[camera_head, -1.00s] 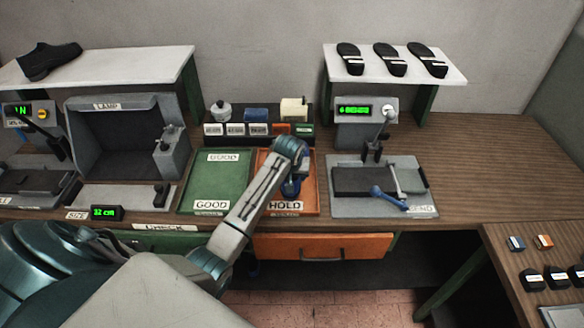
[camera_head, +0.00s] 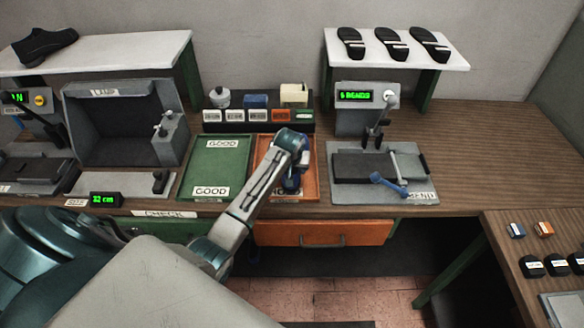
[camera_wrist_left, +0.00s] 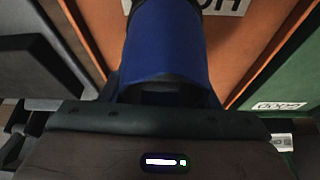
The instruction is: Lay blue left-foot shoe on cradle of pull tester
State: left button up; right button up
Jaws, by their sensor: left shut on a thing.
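My left gripper (camera_head: 291,186) hangs over the orange HOLD tray, pointing down. In the left wrist view it is shut on the blue shoe (camera_wrist_left: 166,45), which fills the top middle of that view. The shoe's far part is cut off, and in the head view my wrist mostly hides it. I cannot tell whether it touches the tray. The pull tester seems to be the machine with the "N" display (camera_head: 17,97) at the far left, cut by the picture edge. Its dark cradle (camera_head: 38,170) looks empty. My right gripper is not in view.
The green GOOD tray (camera_head: 213,172) is empty, left of the orange HOLD tray (camera_head: 308,178). The grey lamp box (camera_head: 122,135) stands between the trays and the pull tester. A bend tester (camera_head: 365,175) is at right. A black shoe (camera_head: 45,46) sits on the left shelf.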

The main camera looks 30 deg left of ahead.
pick_arm(q)
jog(key=shift+f, duration=0.4)
jog(key=o, duration=1.2)
jog(key=shift+c, duration=0.2)
